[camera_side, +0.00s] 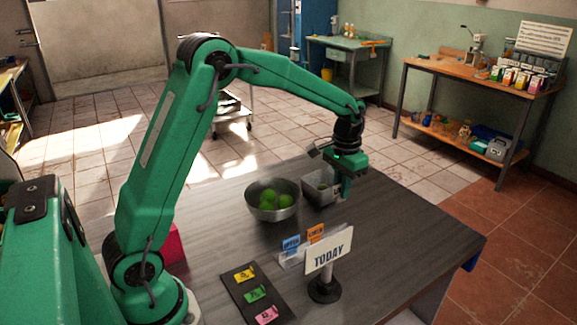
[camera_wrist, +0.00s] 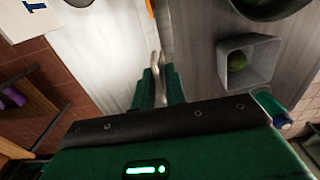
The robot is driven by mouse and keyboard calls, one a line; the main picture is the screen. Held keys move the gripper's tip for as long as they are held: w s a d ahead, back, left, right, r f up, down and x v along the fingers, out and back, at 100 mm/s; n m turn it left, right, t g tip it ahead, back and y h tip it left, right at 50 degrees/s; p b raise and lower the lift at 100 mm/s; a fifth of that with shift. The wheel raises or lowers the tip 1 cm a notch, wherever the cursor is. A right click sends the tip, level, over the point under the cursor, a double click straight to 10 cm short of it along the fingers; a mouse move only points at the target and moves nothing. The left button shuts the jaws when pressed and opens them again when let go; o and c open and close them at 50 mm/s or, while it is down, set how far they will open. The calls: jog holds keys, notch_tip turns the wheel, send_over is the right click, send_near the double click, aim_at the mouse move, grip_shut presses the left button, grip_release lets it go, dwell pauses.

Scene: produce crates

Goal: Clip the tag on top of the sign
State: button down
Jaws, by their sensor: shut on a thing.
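Part of the sign shows at the wrist view's top left corner (camera_wrist: 16,18).
A metal bowl (camera_side: 272,213) of green fruit stands left of the grey bin (camera_side: 318,195). Blue (camera_side: 291,244) and orange (camera_side: 316,233) cards stand in a clear holder behind the sign. A black board (camera_side: 240,290) with yellow, green and pink tags lies left. The table's right side is clear.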

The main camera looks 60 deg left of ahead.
jog(key=s+d+r, duration=0.5)
jog(key=d, duration=0.2)
notch_tip(320, 180, up, 5)
send_over(331, 236)
jog(key=shift+r, duration=0.2)
jog(key=shift+w+f, duration=0.1)
jog(key=shift+f, duration=0.1)
jog(key=shift+f, duration=2.45)
jog(key=shift+f, duration=1.3)
dwell(2.4)
